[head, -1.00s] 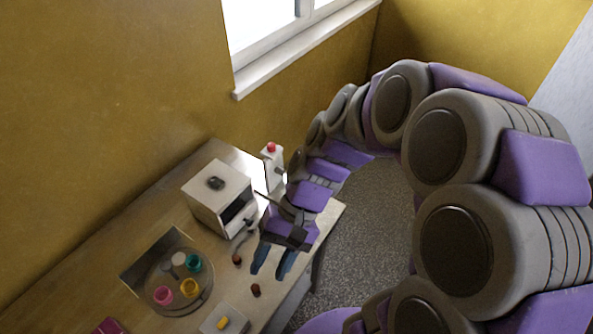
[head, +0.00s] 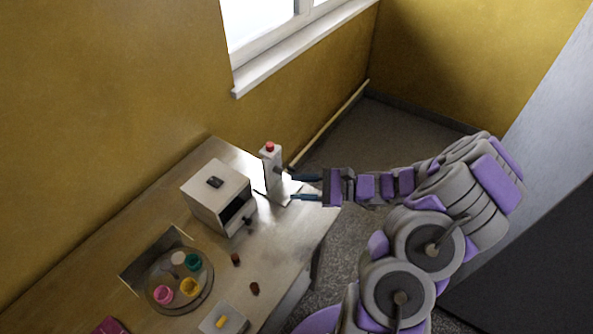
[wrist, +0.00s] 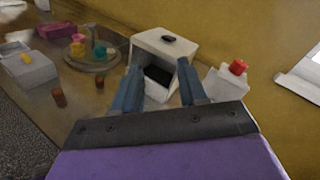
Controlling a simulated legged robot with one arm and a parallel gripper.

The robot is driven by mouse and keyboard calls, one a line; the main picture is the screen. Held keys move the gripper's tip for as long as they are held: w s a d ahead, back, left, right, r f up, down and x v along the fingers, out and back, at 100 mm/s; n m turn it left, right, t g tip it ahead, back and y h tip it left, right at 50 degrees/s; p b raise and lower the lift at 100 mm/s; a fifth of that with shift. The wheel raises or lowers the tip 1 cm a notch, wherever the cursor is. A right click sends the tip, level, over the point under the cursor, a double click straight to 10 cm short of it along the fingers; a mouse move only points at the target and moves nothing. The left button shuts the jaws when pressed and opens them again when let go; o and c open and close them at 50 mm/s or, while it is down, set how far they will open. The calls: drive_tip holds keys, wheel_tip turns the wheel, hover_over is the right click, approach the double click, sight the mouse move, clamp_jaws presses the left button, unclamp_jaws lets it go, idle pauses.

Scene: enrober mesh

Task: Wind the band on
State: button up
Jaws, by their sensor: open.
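A white box-shaped machine (head: 217,192) with a dark knob on top (head: 214,182) stands on the bench. Its front has a dark opening (head: 232,212), where no band can be made out clearly. A small dark handle-like part (head: 246,221) sits low at its front. My gripper (head: 291,187) is open and empty, its two blue fingers level and pointing left at the base of a white post (head: 272,172) with a red button (head: 269,147). Contact with the post cannot be told. In the wrist view the machine (wrist: 165,48) shows beyond and between the fingers.
A round turntable (head: 205,297) carries pink, yellow, teal and white cups. Two small brown pieces (head: 235,259) lie on the bench, near a white block with a yellow piece (head: 222,321). The bench's right edge drops to the floor. A window sill (head: 300,50) is above.

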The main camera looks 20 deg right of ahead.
drive_tip(key=d+f+m+t+h, duration=0.6)
drive_tip(key=d+f+m, duration=0.4)
drive_tip(key=d, duration=0.4)
drive_tip(key=n+t+b, duration=0.1)
drive_tip(key=b, duration=0.2)
approach(282, 172)
drive_tip(key=shift+y, duration=0.3)
drive_tip(key=w, duration=0.5)
drive_tip(key=w+f, duration=0.1)
drive_tip(key=w, duration=0.1)
drive_tip(key=shift+w+a, duration=0.3)
drive_tip(key=shift+a, duration=0.05)
clamp_jaws()
